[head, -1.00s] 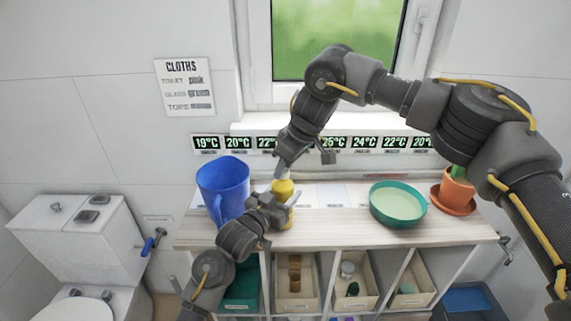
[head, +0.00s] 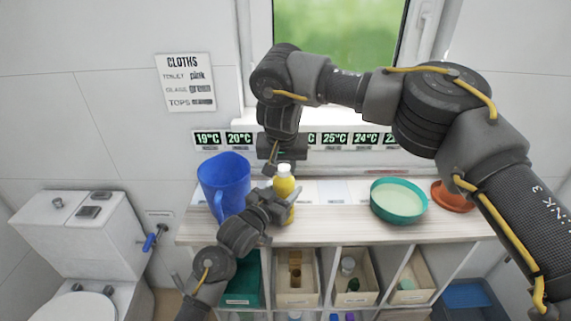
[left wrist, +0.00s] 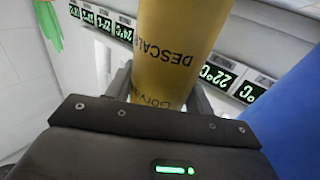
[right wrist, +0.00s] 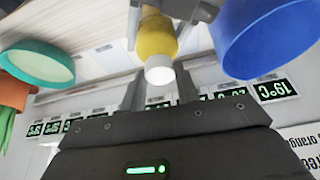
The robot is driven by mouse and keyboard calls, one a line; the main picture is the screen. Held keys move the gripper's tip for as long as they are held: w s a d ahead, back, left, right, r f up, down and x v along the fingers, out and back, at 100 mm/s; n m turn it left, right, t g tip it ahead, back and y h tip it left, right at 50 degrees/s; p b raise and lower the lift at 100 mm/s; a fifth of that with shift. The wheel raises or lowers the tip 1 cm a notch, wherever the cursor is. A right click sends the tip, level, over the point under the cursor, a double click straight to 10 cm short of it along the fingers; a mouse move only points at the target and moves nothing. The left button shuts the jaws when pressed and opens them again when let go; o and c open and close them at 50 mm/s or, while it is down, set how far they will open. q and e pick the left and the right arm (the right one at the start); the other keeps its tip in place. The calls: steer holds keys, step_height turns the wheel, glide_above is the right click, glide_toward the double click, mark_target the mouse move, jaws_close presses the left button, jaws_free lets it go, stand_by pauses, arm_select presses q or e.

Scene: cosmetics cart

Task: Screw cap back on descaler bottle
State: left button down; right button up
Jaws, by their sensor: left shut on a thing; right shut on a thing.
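The yellow descaler bottle (head: 283,187) stands upright over the left part of the counter, with its lettering close in the left wrist view (left wrist: 172,50). My left gripper (head: 279,204) is shut around its body. The white cap (head: 284,170) sits on top of the bottle; it also shows end-on in the right wrist view (right wrist: 160,73). My right gripper (right wrist: 160,78) has its fingertips on either side of the cap, shut on it from above. In the head view the right hand partly overlaps the space above the cap. The cap's threads are hidden.
A blue jug (head: 224,186) stands close left of the bottle. A green bowl (head: 398,201) and a terracotta saucer (head: 452,196) are to the right on the wooden counter (head: 340,232). Temperature displays line the wall behind. Bins fill the shelves below.

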steer(key=shift+a+m, duration=0.1)
steer(key=shift+m, duration=0.7)
steer(key=o, duration=1)
steer(key=shift+r, duration=2.3)
